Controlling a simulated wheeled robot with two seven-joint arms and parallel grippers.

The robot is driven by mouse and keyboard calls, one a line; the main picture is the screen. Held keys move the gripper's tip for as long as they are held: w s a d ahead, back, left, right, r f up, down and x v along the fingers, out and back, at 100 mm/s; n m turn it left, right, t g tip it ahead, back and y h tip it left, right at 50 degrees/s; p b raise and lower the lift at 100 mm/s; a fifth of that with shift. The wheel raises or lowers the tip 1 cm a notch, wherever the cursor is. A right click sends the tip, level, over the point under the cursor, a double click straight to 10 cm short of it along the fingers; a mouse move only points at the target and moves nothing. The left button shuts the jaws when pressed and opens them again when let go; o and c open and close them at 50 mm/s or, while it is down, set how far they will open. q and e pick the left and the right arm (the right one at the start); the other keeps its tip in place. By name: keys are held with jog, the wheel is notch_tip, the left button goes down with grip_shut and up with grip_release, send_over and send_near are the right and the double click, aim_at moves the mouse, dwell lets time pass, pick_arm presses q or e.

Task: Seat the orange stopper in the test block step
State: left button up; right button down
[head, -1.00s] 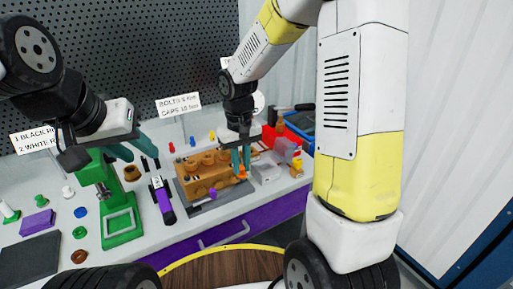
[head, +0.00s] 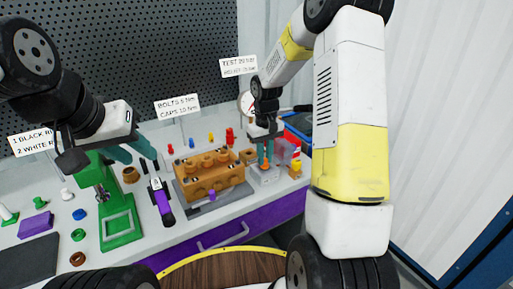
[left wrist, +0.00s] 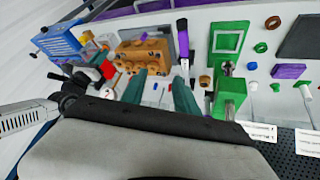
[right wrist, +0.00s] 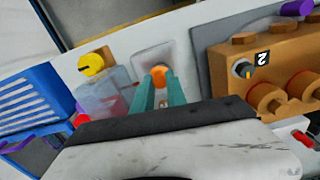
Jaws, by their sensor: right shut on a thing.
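My right gripper (head: 266,158) points down over the light grey test block (head: 264,177), shut on the orange stopper (head: 265,164). In the right wrist view the orange stopper (right wrist: 158,76) shows between the teal fingertips, in front of the pale grey test block (right wrist: 146,58). The stopper's lower end is hard to make out, so I cannot tell whether it touches or enters the block.
The orange-brown pump block (head: 212,178) stands just left of the test block. A yellow knob (head: 297,167) and a translucent pinkish block (right wrist: 104,92) are close on the other side. A blue crate (right wrist: 35,105) lies beyond. The green stand (head: 118,222) is below my left arm.

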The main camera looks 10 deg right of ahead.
aim_at(265, 159)
jog(key=shift+f, duration=0.15)
jog(key=c, duration=1.3)
grip_release()
jog(key=shift+c, duration=0.2)
jog(key=s+r+t, duration=0.1)
jog(key=s+r, duration=0.2)
jog(key=r, duration=0.6)
jog(key=s+r, duration=0.2)
jog(key=r, duration=0.7)
jog(key=s+a+r+m+t+y, duration=0.1)
jog(key=s+r+t, duration=0.1)
jog(key=s, duration=0.7)
jog(key=s+a+r+m+t+y, duration=0.1)
jog(key=s+r+t, duration=0.2)
jog(key=s, duration=0.7)
jog(key=shift+s+m, duration=0.2)
jog(key=shift+m, duration=0.1)
jog(key=shift+a, duration=0.1)
